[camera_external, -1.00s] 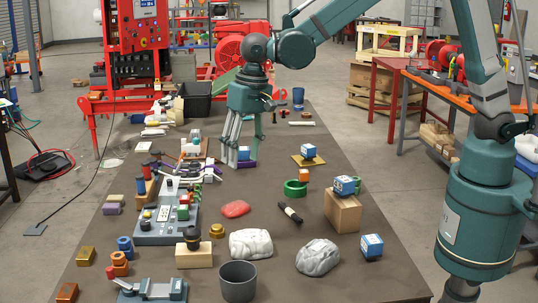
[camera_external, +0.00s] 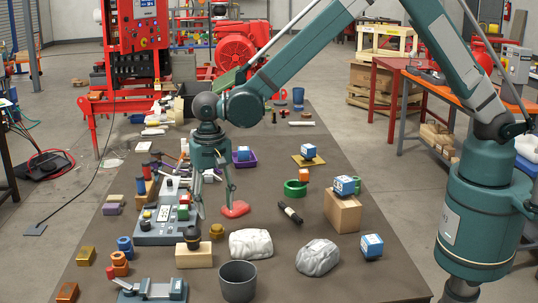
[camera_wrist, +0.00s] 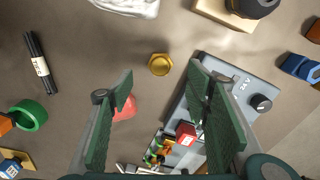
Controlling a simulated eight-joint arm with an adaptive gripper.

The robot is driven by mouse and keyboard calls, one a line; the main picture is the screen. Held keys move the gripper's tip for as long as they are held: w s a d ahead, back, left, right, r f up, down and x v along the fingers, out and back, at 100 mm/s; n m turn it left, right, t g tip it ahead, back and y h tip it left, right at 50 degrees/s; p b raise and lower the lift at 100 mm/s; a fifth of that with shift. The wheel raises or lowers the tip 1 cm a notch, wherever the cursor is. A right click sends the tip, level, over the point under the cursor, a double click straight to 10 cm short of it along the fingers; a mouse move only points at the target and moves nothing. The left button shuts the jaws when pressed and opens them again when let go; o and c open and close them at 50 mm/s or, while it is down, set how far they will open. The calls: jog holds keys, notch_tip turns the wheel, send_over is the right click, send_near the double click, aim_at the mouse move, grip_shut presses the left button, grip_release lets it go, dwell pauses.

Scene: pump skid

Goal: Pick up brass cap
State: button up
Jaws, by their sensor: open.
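The brass cap (camera_external: 216,231) is a small gold piece on the dark table, between the grey control panel and a white rock-like lump. In the wrist view the brass cap (camera_wrist: 160,64) has a six-sided outline and lies just beyond the gap between my fingertips. My gripper (camera_external: 216,207) points down, its fingers spread and empty, above the table on the far side of the cap. The wrist view shows my gripper (camera_wrist: 162,82) open with both green fingers apart. Nothing hides the cap.
The grey panel (camera_external: 160,228) stands close to the left of the cap. A wooden block (camera_external: 194,256) with a dark knob is nearer the camera. The white lump (camera_external: 250,243) is to the right. A grey bucket (camera_external: 238,283) stands in front.

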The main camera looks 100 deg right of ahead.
aim_at(216, 226)
jog(key=shift+f, duration=0.15)
jog(key=shift+f, duration=1.25)
jog(key=shift+d+f, duration=0.1)
jog(key=shift+f, duration=2.5)
jog(key=c, duration=1)
jog(key=shift+r, duration=0.15)
jog(key=shift+r, duration=4.9)
